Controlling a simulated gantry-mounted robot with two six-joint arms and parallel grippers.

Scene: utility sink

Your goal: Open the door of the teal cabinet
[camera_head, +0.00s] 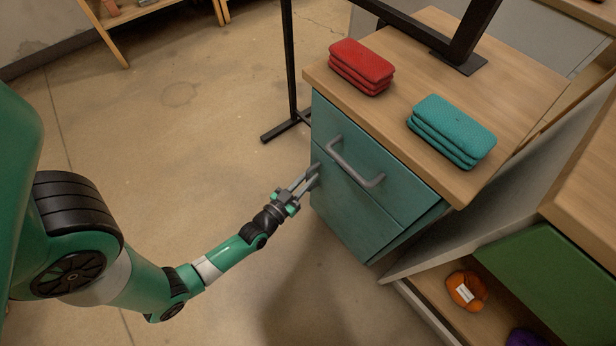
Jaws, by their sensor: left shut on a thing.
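The teal cabinet (375,145) stands under a wooden top, with a drawer front above and a door (345,205) below. A grey bar handle (352,165) crosses the drawer front. My left gripper (313,175) is at the left edge of the door, near its top, left of and below the drawer handle. Its fingers are shut on the door handle, which they mostly hide. My right gripper is not in view.
Red folded cloths (362,67) and teal folded cloths (452,131) lie on the wooden top (510,75). A black metal frame (291,70) stands behind the cabinet. At lower right, an open shelf holds an orange yarn ball (466,290). The floor (200,140) before the door is clear.

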